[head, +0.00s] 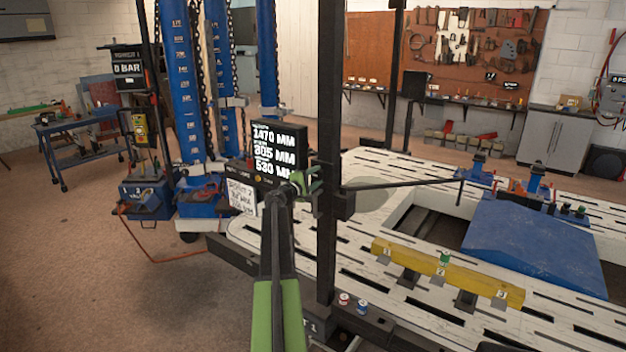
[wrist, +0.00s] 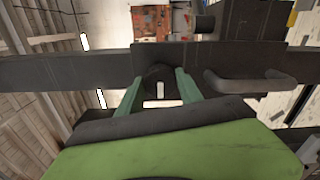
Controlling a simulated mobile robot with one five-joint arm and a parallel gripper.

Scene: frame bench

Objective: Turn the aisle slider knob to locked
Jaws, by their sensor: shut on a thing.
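The slider knob (wrist: 157,72) is a dark knob on a dark post, seen in the wrist view between my green fingers. My gripper (wrist: 159,86) is shut on it, one finger on each side. A small pale mark shows between the fingers, below the knob's dark face. In the head view my gripper (head: 308,182) reaches the left side of the tall dark post (head: 327,120). The slider block (head: 343,205) sits on the post with a thin arm reaching right. The knob itself is hard to make out there, and I cannot read any locked or unlocked label.
A white slotted bench (head: 300,232) fills the right, with a yellow bar (head: 400,256) and a blue panel (head: 535,245) on it. A readout board (head: 280,150) stands behind my gripper. Blue columns (head: 180,80) stand at the left. Floor is open at lower left.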

